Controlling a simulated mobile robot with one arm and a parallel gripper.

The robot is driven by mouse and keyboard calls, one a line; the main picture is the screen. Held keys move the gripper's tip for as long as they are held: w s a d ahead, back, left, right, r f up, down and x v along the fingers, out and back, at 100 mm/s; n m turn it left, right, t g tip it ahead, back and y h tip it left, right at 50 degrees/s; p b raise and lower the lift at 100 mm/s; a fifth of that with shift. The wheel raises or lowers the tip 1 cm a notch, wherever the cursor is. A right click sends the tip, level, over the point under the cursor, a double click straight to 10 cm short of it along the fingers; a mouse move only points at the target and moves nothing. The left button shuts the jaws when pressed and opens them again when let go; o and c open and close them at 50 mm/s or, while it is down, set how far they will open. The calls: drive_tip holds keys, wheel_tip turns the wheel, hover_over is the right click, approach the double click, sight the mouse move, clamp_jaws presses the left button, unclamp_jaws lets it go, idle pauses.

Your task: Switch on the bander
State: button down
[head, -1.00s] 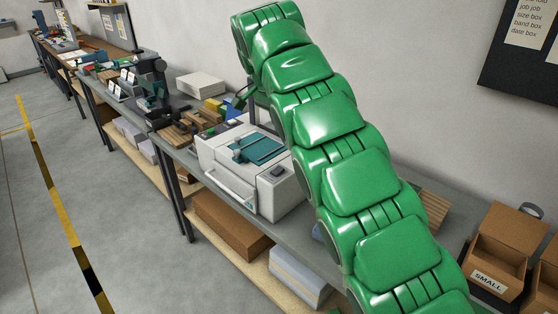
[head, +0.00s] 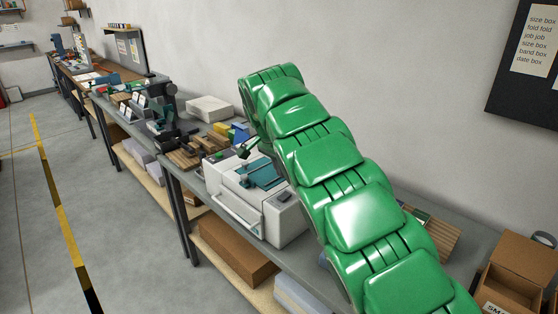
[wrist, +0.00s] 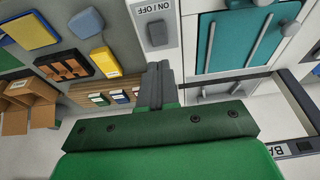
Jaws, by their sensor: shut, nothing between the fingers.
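The bander is a white machine (head: 222,196) with a teal top plate (head: 262,174), standing on the grey bench in the head view. A dark switch (head: 284,196) is on its right front corner. In the wrist view the grey switch (wrist: 157,34) sits on a white panel beside the "ON OFF" lettering, and the teal plate (wrist: 235,42) is to its right. My gripper (wrist: 157,75) is shut and empty; its fingertips appear just below the switch in the picture, with a gap between. I cannot tell the switch's position. In the head view my green arm hides part of the machine.
The grey bench (head: 400,262) runs along the wall. Wooden slats (head: 185,158) and coloured boxes lie left of the bander, with a pale box (head: 209,109) behind. Open cardboard boxes (head: 512,277) stand at the right. A dark frame bar (wrist: 290,95) crosses the wrist view's right side.

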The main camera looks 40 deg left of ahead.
sight(288, 192)
drive_tip(key=x, duration=0.7)
drive_tip(key=shift+w+f, duration=0.1)
drive_tip(key=shift+f, duration=0.2)
drive_tip(key=shift+w+f, duration=0.1)
